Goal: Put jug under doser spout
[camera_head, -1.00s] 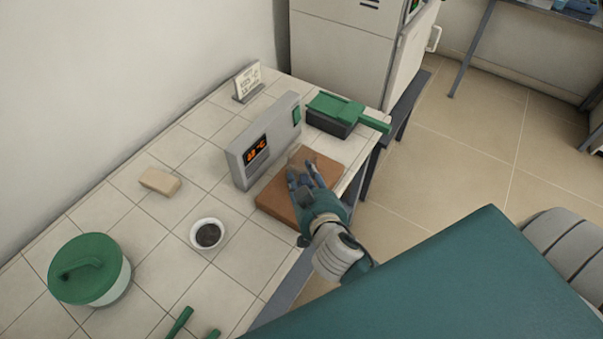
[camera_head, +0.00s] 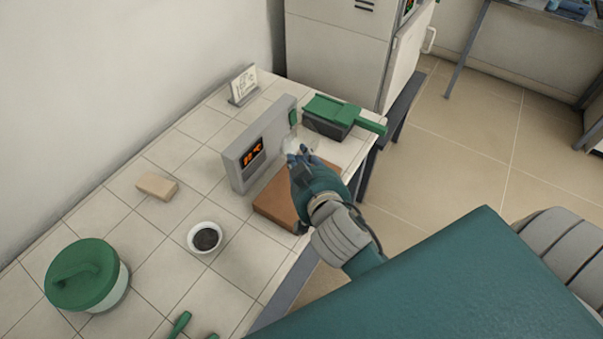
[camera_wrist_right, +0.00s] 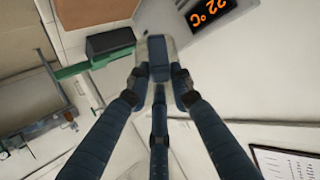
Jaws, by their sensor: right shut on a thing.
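My right gripper (camera_head: 303,156) is shut on a small clear, pale thing (camera_head: 291,144), which looks like the jug. It is held above the far part of a brown board. In the right wrist view the fingers (camera_wrist_right: 158,85) close around this pale thing (camera_wrist_right: 140,52); a finger covers much of it. A grey upright unit (camera_head: 240,160) with an orange display and a green part (camera_head: 293,117) at its far end stands just left of the gripper. I cannot make out a spout or tell which thing is the doser. My left gripper is not in view.
The brown board (camera_head: 270,207) lies at the bench's right edge. A green-and-dark box (camera_head: 335,112) stands beyond the gripper. A card stand (camera_head: 243,84), a tan block (camera_head: 157,186), a bowl of dark material (camera_head: 204,238) and a green-lidded pot (camera_head: 85,275) are also on the tiled bench.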

